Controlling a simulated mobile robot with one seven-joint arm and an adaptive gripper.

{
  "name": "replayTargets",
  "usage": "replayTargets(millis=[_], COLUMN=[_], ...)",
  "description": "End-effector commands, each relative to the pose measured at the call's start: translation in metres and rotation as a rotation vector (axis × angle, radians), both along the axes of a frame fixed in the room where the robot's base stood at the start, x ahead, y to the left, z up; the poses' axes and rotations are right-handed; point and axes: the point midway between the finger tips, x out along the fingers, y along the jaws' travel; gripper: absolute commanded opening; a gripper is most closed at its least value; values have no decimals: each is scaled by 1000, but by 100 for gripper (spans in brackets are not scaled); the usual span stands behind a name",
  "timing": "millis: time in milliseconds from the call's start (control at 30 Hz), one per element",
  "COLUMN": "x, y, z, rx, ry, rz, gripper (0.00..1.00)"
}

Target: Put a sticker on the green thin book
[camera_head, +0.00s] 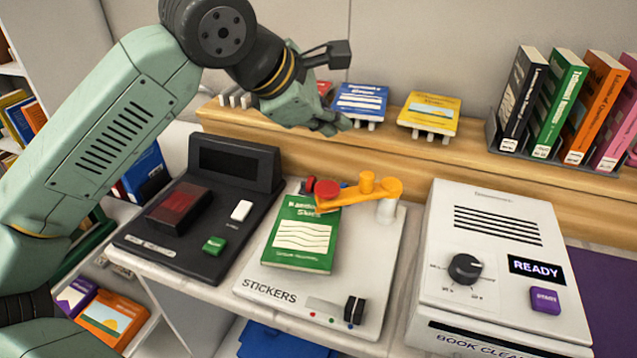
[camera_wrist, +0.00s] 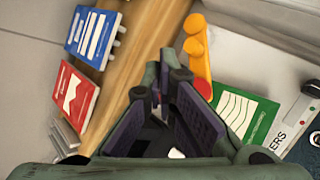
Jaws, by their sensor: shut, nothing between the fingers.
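The green thin book (camera_head: 302,235) lies flat on the white sticker machine (camera_head: 350,325), labelled STICKERS. The machine's orange arm (camera_head: 345,198) reaches over the book's top edge, with its red tip above the corner. A black knob (camera_head: 355,310) sits by red, green and blue dots on the machine's front. My gripper (camera_head: 338,125) is shut and empty, above and behind the machine, in front of the wooden shelf. In the wrist view, my gripper (camera_wrist: 165,88) is apart from the green thin book (camera_wrist: 243,112) and the orange arm (camera_wrist: 196,50). No sticker on the book can be made out.
A black scanner-like device (camera_head: 205,215) stands left of the sticker machine. A white book cleaner (camera_head: 495,265) showing READY stands right. The wooden shelf (camera_head: 470,165) behind holds blue (camera_head: 360,101) and yellow (camera_head: 430,112) books on stands and several upright books, one green (camera_head: 557,105).

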Motion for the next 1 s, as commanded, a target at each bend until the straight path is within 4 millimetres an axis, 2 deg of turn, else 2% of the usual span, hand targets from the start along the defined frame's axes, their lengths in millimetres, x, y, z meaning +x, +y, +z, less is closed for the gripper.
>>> replayTargets(millis=[467,667,1000], x=[0,0,0], y=[0,0,0], z=[-7,-26,-77], rx=[-2,-3,-3], ry=[0,1,0], rz=[0,-1,-1], gripper=[0,0,0])
